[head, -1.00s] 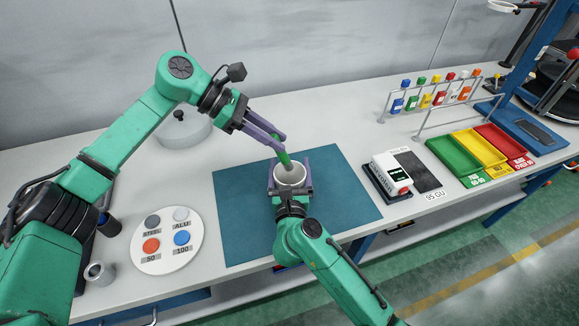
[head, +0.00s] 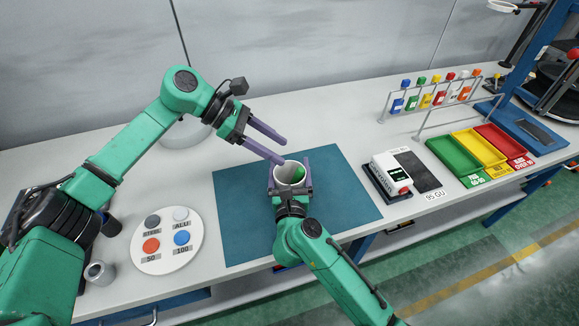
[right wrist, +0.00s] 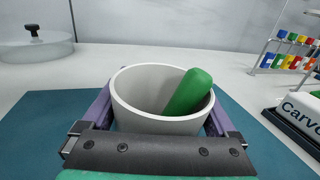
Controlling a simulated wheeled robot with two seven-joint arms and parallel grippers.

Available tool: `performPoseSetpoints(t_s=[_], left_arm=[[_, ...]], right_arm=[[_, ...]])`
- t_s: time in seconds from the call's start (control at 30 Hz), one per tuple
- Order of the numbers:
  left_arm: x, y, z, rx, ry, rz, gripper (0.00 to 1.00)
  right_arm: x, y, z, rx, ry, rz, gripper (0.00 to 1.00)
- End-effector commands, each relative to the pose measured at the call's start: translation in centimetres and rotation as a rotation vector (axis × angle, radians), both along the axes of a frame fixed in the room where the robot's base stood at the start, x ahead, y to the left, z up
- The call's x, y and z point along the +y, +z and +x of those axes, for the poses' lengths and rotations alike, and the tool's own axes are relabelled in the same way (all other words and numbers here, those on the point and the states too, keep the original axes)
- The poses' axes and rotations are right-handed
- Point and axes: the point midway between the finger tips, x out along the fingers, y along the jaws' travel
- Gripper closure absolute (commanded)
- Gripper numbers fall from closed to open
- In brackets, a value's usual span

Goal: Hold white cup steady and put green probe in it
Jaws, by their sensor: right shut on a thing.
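The white cup (head: 290,180) stands upright on the blue mat (head: 346,205), between the purple fingers of my right gripper (head: 290,178). In the right wrist view the fingers are shut on the sides of the cup (right wrist: 150,122). The green probe (right wrist: 189,92) is inside the cup, leaning to the right against the rim with its rounded end sticking out; its lower end is hidden by the cup wall. In the head view the probe (head: 297,177) shows inside the cup mouth. My left gripper (head: 284,149) is open and empty, just above and left of the cup.
A round board with coloured discs (head: 168,262) lies left of the mat. A meter (head: 391,174) stands to the right, with green, yellow and red trays (head: 455,158) and a rack of coloured bottles (head: 443,100) beyond. A lidded round dish (right wrist: 35,46) is behind.

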Motion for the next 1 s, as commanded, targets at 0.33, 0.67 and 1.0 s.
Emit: performPoseSetpoints(t_s=[0.33, 0.67, 1.0], left_arm=[[4.7, 3.9, 0.5, -0.003, 0.005, 0.001, 0.39], [9.2, 7.6, 0.7, -0.002, 0.001, -0.001, 0.39], [9.2, 7.7, 0.6, 0.000, 0.000, -0.001, 0.39]], right_arm=[[0.0, -0.1, 0.0, 0.003, -0.001, -0.002, 0.61], [0.0, -0.1, 0.0, 0.003, 0.000, -0.001, 0.61], [0.0, -0.1, 0.0, 0.003, 0.000, -0.002, 0.00]])
